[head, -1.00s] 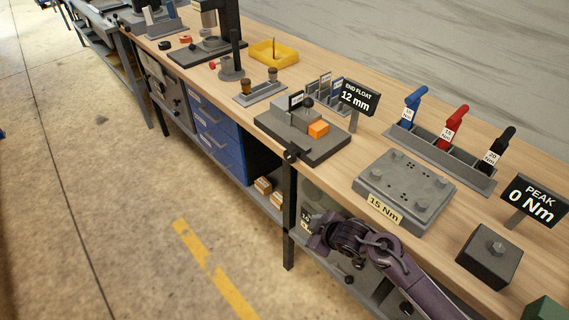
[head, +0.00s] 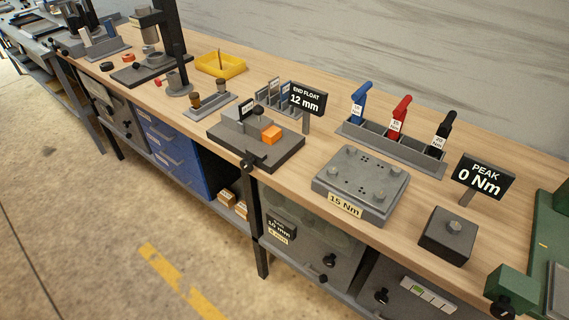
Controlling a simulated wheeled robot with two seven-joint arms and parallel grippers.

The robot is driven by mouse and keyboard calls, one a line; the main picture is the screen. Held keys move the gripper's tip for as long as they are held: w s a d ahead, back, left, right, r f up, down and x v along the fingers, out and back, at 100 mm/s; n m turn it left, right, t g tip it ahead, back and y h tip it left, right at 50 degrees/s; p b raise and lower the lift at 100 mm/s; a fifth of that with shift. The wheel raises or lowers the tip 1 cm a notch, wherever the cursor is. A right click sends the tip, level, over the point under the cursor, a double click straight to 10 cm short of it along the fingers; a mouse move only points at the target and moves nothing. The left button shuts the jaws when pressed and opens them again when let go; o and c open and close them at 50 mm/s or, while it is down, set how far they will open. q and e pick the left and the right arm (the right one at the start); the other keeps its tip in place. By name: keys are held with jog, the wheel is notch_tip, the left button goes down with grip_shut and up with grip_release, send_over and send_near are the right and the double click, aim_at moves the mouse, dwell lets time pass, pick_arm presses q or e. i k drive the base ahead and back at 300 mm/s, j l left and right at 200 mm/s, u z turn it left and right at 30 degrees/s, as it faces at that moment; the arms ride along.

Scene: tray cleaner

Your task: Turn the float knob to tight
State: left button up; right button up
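The END FLOAT sign (head: 306,101) reads 12 mm and stands behind a dark fixture (head: 285,153) with grey blocks and an orange block (head: 271,135). A black knob (head: 248,163) sits at the fixture's front edge. Under the bench a grey cabinet front (head: 335,258) carries a small dark label (head: 281,228), only partly readable, and a black knob (head: 329,260). No knob is readably marked float or tight, so I cannot tell which is the float knob or how it is set. Neither gripper is in view.
A grey 15 Nm plate (head: 361,184), a PEAK 0 Nm sign (head: 482,177) and a dark block (head: 447,236) stand to the right. A rack (head: 390,148) holds blue, red and black wrenches. Blue drawers (head: 172,151) are under the bench. Floor in front is open.

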aim_at(247, 166)
jog(key=i+j+z, duration=0.1)
jog(key=j+z, duration=0.25)
jog(key=i+j+z, duration=0.1)
jog(key=j+z, duration=0.3)
jog(key=j, duration=0.2)
jog(key=j+z, duration=0.35)
jog(key=j, duration=0.1)
